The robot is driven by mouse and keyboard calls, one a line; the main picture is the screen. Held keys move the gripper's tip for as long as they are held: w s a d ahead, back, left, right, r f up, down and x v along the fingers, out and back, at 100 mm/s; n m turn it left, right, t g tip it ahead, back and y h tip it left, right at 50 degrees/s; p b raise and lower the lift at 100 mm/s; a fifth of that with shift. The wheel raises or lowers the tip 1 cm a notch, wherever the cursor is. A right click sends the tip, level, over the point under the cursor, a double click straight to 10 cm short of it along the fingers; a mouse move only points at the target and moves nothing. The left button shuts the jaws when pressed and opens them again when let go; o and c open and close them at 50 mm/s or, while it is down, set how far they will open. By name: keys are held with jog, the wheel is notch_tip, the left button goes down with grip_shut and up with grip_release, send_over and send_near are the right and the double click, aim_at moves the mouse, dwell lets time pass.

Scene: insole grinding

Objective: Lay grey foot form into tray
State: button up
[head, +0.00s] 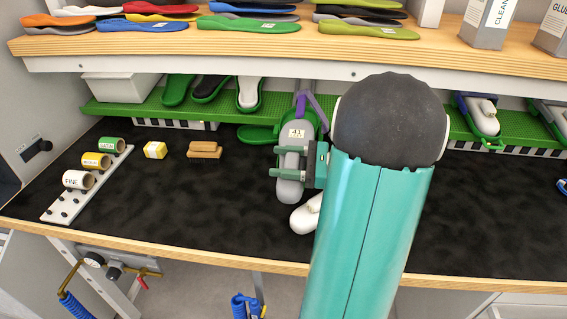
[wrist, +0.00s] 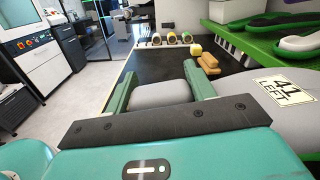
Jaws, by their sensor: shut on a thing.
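The grey foot form (head: 290,190) bears a white label reading 41; in the wrist view the label reads 41 LEFT, and the grey form (wrist: 160,94) shows between the fingers. My gripper (head: 279,162) is shut on the form from the right, with one finger above the other in the head view; it also shows in the wrist view (wrist: 160,78). The form's upper end is by a purple clip near the green tray (head: 200,109) along the back of the bench. A gap below the form cannot be made out. A green sole-shaped piece (head: 257,134) lies just left of it.
A white form (head: 305,214) is partly hidden behind my arm. Labelled rolls (head: 78,180) stand on a white rack at left, near a yellow block (head: 155,150) and tan blocks (head: 204,150). A wooden shelf (head: 250,48) with insoles overhangs the back.

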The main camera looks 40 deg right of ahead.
aim_at(288, 138)
jog(key=shift+w+d+r, duration=0.15)
jog(key=shift+w+d, duration=0.55)
jog(key=shift+d, duration=0.15)
dwell(0.3)
jog(key=shift+w+d, duration=0.2)
jog(key=shift+d, duration=0.1)
jog(key=shift+w+d+r, duration=0.15)
jog(key=shift+w+d, duration=0.25)
jog(key=shift+d, duration=0.1)
jog(key=shift+w+d, duration=0.2)
jog(key=shift+d, duration=0.05)
jog(key=shift+w+d, duration=0.1)
jog(key=shift+d, duration=0.05)
dwell(0.3)
jog(key=shift+w+d+r, duration=0.1)
jog(key=shift+w+d, duration=0.1)
jog(key=shift+d, duration=0.05)
jog(key=shift+w+d+r, duration=0.1)
jog(key=shift+w+d, duration=0.3)
jog(key=shift+d, duration=0.15)
jog(key=shift+w+d, duration=0.2)
jog(key=shift+d, duration=0.05)
jog(key=shift+w+d+r, duration=0.2)
jog(key=shift+w+d, duration=0.4)
jog(key=shift+d, duration=0.1)
